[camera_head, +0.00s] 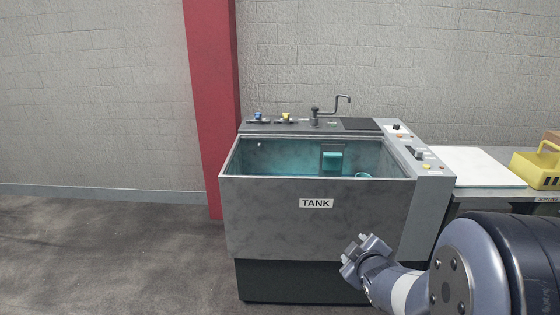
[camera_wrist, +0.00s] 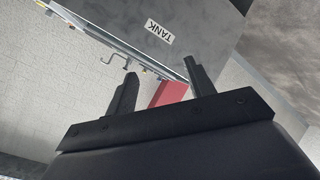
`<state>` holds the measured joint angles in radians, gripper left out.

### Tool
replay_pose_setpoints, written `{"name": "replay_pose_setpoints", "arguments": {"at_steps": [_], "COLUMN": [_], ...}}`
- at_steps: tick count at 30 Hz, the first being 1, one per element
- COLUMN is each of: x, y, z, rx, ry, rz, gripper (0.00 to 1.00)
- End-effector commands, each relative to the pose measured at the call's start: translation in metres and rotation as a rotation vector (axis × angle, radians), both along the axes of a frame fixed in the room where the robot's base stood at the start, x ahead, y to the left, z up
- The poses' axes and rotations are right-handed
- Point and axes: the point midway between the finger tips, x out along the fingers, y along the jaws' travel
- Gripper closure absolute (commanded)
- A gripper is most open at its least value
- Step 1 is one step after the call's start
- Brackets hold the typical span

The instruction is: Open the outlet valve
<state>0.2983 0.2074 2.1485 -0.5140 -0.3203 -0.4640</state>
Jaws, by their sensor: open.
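A grey tank (camera_head: 300,222) with a white TANK label stands in the middle of the head view; its label also shows in the wrist view (camera_wrist: 160,27). On its back rim sit a small valve with a blue handle (camera_head: 258,116) and one with a yellow handle (camera_head: 286,116). I cannot tell which is the outlet valve, and their exact handle positions are too small to read. My gripper (camera_head: 363,252) is in front of the tank's front wall at the lower right, apart from both valves. In the wrist view its two fingers (camera_wrist: 160,70) are spread with nothing between them.
A dark bent spout (camera_head: 340,103) rises from the back rim. A control panel (camera_head: 428,172) runs down the tank's right side. A table with a white board (camera_head: 478,165) and a yellow crate (camera_head: 536,171) stands at right. A red pillar (camera_head: 212,110) is behind; the left floor is clear.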

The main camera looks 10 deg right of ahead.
Motion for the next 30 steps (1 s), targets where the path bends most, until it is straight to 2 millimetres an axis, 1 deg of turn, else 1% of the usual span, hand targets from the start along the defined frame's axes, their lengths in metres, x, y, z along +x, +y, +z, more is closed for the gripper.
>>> {"name": "replay_pose_setpoints", "arguments": {"at_steps": [1, 3, 6, 9, 13, 18, 30], "x": [0.021, 0.044, 0.068, 0.080, 0.084, 0.083, 0.082], "y": [-0.014, -0.027, -0.041, -0.052, -0.060, -0.063, -0.062], "z": [-0.002, 0.004, 0.008, 0.007, 0.004, 0.002, 0.003], "rx": [-0.080, -0.199, -0.350, -0.472, -0.577, -0.635, -0.640], "ry": [-0.062, -0.153, -0.277, -0.383, -0.485, -0.551, -0.557], "rz": [0.060, 0.163, 0.304, 0.423, 0.535, 0.603, 0.610], "gripper": [0.53, 0.59, 0.67, 0.75, 0.86, 1.00, 1.00]}}
